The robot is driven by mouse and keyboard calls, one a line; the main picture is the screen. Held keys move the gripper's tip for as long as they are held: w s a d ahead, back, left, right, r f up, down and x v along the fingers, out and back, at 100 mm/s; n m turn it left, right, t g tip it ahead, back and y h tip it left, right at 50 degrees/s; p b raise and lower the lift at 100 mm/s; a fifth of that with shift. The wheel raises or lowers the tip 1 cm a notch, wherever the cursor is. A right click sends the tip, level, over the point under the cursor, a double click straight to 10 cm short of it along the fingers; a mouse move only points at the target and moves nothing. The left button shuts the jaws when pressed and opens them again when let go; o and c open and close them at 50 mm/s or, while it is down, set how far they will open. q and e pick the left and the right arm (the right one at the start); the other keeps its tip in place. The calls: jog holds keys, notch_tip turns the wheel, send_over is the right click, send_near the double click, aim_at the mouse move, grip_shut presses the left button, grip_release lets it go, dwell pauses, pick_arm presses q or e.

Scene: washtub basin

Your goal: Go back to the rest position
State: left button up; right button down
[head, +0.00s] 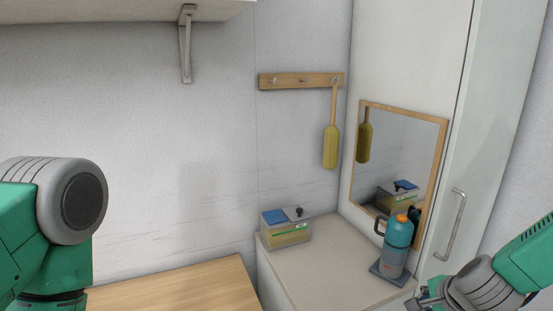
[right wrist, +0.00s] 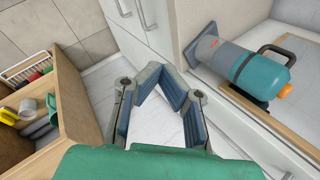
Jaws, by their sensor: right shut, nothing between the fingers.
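My right gripper (head: 428,297) is at the lower right of the head view, in front of the counter corner with the blue jug (head: 398,233). In the right wrist view its two fingers (right wrist: 157,72) come together at the tips, with nothing between them. The jug has an orange cap and a clear lower part, and stands apart from the gripper on a dark base. It lies sideways across the upper right of the wrist view (right wrist: 258,70). My left arm shows at the left edge of the head view; its gripper is out of the picture.
A box with a blue and grey top (head: 286,228) stands on the light counter (head: 325,250). A wooden-framed mirror (head: 402,150) and a hanging yellow paddle (head: 331,146) are behind. A wooden surface (head: 190,285) is at lower left. A wooden shelf unit (right wrist: 75,110) holds several items.

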jog(key=s+a+f+n+g+b, duration=0.2)
jog(key=s+f+n+b, duration=0.25)
jog(key=s+f, duration=0.45)
jog(key=s+a+f+n+g+b, duration=0.1)
jog(key=s+a+f+n+b, duration=0.15)
jog(key=s+f+n, duration=0.7)
jog(key=s+f+n+g+b, duration=0.3)
jog(key=s+f+n+b, duration=0.2)
jog(key=s+f, duration=0.5)
jog(key=shift+s+d+f+b, duration=0.3)
jog(key=shift+s+b, duration=0.15)
jog(key=shift+s, duration=0.8)
jog(key=shift+s, duration=0.1)
